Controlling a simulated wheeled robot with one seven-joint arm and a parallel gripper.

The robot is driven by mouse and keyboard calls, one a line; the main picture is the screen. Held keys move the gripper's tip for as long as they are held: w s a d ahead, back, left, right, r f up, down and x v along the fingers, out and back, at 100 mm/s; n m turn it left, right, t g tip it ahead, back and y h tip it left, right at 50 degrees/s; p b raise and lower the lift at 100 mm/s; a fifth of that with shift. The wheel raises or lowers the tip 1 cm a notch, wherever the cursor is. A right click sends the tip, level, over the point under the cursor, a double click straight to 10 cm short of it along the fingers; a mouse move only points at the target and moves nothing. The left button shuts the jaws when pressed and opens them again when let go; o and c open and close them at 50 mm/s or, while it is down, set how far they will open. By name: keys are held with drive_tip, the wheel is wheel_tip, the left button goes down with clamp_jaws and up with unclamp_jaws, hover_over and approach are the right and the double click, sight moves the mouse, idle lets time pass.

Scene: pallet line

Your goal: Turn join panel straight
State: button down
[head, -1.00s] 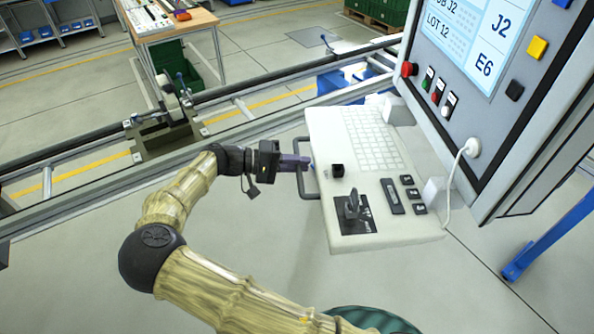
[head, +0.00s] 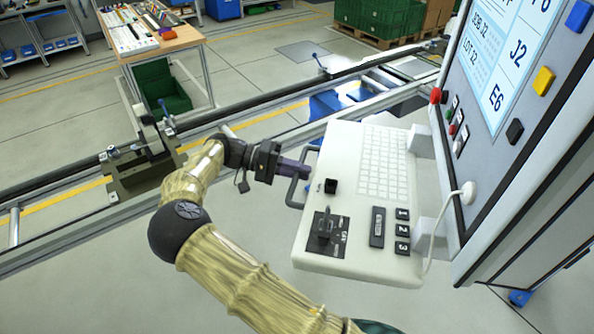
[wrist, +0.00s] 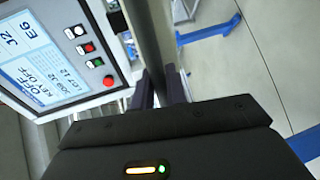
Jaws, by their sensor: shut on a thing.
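The join panel is a grey cabinet (head: 545,135) with a blue-and-white screen (head: 497,62) and a pale keyboard shelf (head: 345,262) jutting from it. A dark bar handle (head: 292,193) runs along the shelf's left edge. My gripper (head: 300,168) is shut on this handle, reaching it from the left. In the wrist view the handle (wrist: 148,38) runs as a grey bar up between the fingers of my gripper (wrist: 162,90), and the panel's screen (wrist: 42,72) is at left, reading "J2" and "E6". The shelf stands at an angle in the head view.
A rail conveyor (head: 75,240) runs behind the arm, with a dark clamp-like fixture (head: 150,165) on it. A wooden-topped workbench (head: 165,45) stands beyond. A white cable (head: 446,210) hangs between cabinet and shelf. Floor at lower left is clear.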

drive_tip(key=c, duration=1.5)
unclamp_jaws()
drive_tip(key=shift+w+a, duration=0.1)
drive_tip(key=shift+w, duration=0.05)
